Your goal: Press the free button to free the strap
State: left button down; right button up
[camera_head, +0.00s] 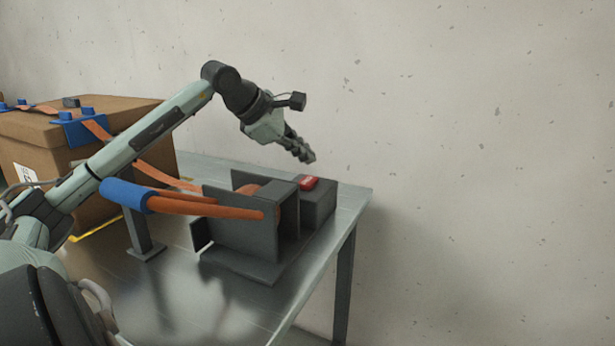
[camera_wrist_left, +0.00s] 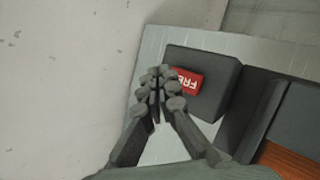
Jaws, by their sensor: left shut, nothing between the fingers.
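The red free button (camera_head: 309,183) sits on top of a dark grey block (camera_head: 320,203) at the right end of the strap machine (camera_head: 240,238). In the left wrist view the button (camera_wrist_left: 188,82) shows white letters, partly covered by my fingers. My left gripper (camera_head: 310,158) is shut and empty, pointing down, above the button and apart from it in the head view. It also shows in the left wrist view (camera_wrist_left: 160,78). The orange strap (camera_head: 225,211) runs from a blue roll (camera_head: 127,196) into the machine. My right gripper is not in view.
A cardboard box (camera_head: 60,138) with blue corner pieces (camera_head: 88,128) and orange strap over it stands at the left on the metal table (camera_head: 190,290). The table's right edge lies close beyond the block. A bare wall is behind.

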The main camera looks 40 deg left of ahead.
pick_arm(q)
jog(key=shift+r+p, duration=0.45)
jog(key=shift+r, duration=0.9)
